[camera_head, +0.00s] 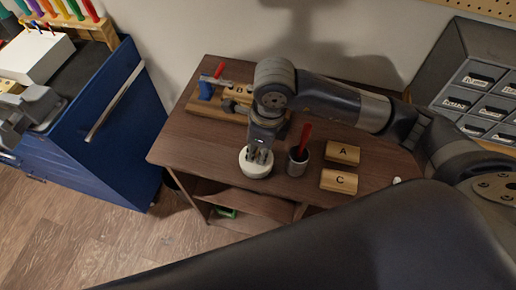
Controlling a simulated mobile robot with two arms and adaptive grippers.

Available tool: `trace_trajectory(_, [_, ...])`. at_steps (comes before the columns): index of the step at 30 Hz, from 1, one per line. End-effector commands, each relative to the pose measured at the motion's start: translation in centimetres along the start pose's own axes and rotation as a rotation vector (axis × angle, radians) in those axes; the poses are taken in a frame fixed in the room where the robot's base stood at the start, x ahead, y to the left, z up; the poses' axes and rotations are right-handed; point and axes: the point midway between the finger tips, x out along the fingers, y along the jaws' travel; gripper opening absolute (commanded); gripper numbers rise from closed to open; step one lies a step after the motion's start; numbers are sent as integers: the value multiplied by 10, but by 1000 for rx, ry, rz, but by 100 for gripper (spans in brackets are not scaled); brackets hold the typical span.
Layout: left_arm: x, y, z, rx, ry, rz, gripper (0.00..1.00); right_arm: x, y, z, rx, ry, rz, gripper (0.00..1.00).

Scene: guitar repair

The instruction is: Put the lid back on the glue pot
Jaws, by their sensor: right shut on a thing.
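My right gripper (260,156) points down over the brown table, its fingers shut at the top of a white round glue pot (249,172). The fingers cover the middle of the pot's top. The lid is mostly hidden by them, and I cannot tell whether it touches the pot's rim. My left gripper is not in view.
A dark cup with a red-handled tool (299,167) stands close right of the pot. Blocks marked A (342,152) and C (339,181) lie further right. A wooden rack (207,108) is behind left. Grey drawers (480,85) stand at right, a blue cabinet (105,140) at left.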

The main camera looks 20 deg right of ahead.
Motion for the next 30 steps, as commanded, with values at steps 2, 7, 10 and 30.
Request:
trace_trajectory(2, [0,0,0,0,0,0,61,0,0,0,0,0,0,0])
trace_trajectory(7, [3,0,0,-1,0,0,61,1,0,0,0,0,0,0])
trace_trajectory(10, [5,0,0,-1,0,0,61,2,0,0,0,0,-1,0])
trace_trajectory(30, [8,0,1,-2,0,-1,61,3,0,0,0,0,0,0])
